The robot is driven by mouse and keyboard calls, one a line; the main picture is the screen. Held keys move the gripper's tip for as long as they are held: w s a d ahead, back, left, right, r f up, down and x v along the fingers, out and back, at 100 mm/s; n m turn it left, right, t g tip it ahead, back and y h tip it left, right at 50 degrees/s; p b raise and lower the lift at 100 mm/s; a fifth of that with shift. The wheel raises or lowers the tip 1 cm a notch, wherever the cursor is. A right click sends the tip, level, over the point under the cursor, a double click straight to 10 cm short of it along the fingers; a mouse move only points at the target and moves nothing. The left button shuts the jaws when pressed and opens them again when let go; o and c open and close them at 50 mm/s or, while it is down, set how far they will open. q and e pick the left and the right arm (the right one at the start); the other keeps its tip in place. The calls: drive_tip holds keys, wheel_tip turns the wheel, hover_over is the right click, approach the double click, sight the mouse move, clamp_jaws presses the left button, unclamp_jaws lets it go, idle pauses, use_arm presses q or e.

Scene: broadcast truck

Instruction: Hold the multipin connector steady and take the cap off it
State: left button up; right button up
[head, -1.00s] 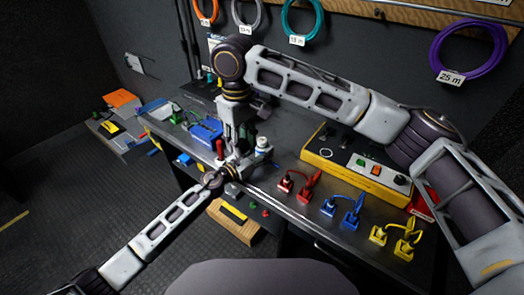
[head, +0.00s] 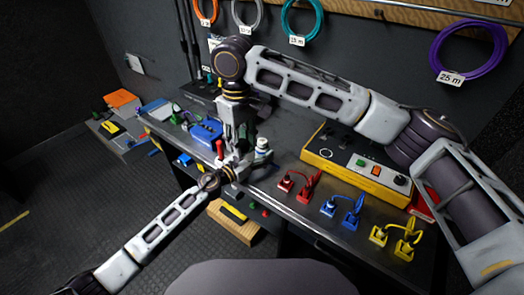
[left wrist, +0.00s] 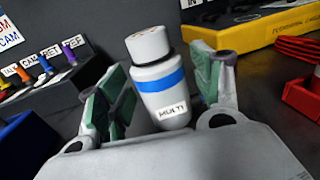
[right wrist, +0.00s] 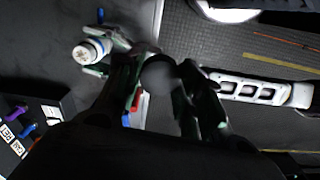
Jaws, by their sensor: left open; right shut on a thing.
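The multipin connector (left wrist: 165,95) is white with a blue band and a MULTI label. It is upright on the dark worktop, and its bare pin face shows in the right wrist view (right wrist: 88,52). My left gripper (left wrist: 157,76) is open around it, with green pads on both sides and gaps between. In the head view the connector (head: 262,146) is small, beside my left gripper (head: 246,160). My right gripper (right wrist: 160,78) is shut on a dark round cap (right wrist: 158,75), off to the side of the connector. The cap is blurred, and I cannot make it out in the head view.
A yellow-edged control panel (head: 355,163) is to the right on the worktop. Red (head: 300,184), blue (head: 344,208) and yellow connectors (head: 396,236) line the front edge. A blue box (head: 206,131) is to the left. My two arms are close together near the connector.

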sight(257, 154)
use_arm(q)
drive_tip(key=v, duration=0.6)
drive_tip(key=shift+s+a+f+b, duration=0.1)
drive_tip(key=shift+s+a+b, duration=0.1)
drive_tip(key=shift+b, duration=0.15)
use_arm(e)
drive_tip(key=shift+f, duration=0.4)
use_arm(q)
drive_tip(key=shift+b+v, duration=0.45)
drive_tip(key=shift+v, duration=1.75)
use_arm(e)
drive_tip(key=shift+f, duration=0.4)
use_arm(q)
drive_tip(key=shift+r, duration=0.25)
use_arm(e)
drive_tip(key=shift+a+r, duration=0.1)
drive_tip(key=shift+r, duration=0.05)
